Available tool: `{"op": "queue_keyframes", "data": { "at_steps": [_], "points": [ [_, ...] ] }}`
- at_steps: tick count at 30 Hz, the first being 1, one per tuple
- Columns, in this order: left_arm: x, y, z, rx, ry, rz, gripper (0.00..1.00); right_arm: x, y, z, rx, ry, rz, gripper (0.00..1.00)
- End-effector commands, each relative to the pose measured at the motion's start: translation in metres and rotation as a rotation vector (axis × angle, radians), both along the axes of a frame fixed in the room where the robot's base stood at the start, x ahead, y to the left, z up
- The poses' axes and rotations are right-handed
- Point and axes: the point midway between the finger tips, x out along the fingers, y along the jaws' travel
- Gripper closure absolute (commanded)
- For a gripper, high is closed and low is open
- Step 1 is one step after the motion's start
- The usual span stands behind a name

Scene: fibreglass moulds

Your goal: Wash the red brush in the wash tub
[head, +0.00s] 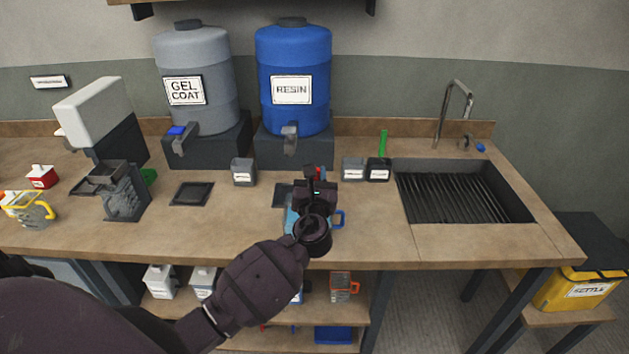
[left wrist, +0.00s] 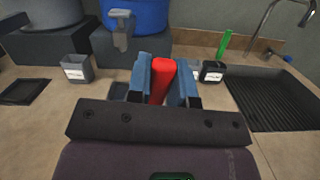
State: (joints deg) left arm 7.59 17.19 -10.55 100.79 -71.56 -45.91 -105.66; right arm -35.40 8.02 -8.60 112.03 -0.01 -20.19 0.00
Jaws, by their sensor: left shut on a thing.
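My left gripper (head: 318,180) is over the middle of the workbench, its arm reaching in from the lower left. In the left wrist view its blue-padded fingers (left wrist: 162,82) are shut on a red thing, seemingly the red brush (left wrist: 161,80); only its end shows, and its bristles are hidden. A bit of red also shows past the gripper in the head view. No container is readable as the wash tub. A grey labelled cup (head: 354,169) and a black labelled cup (head: 378,170) stand right of the gripper. My right gripper is not in view.
A green upright stick (head: 383,142) stands at the black cup. A sink (head: 465,192) with a dark grate is at the right. Resin (head: 293,60) and gel coat (head: 190,60) drums stand behind. A blue mug (head: 339,219) is partly hidden under the gripper. Bare bench (head: 160,235) lies front left.

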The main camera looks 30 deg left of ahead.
Motion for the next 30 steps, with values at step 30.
{"op": "queue_keyframes", "data": {
  "at_steps": [30],
  "points": [
    [-0.005, -0.009, 0.051, -0.001, 0.001, 0.0, 1.0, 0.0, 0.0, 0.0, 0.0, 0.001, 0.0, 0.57]
  ]
}}
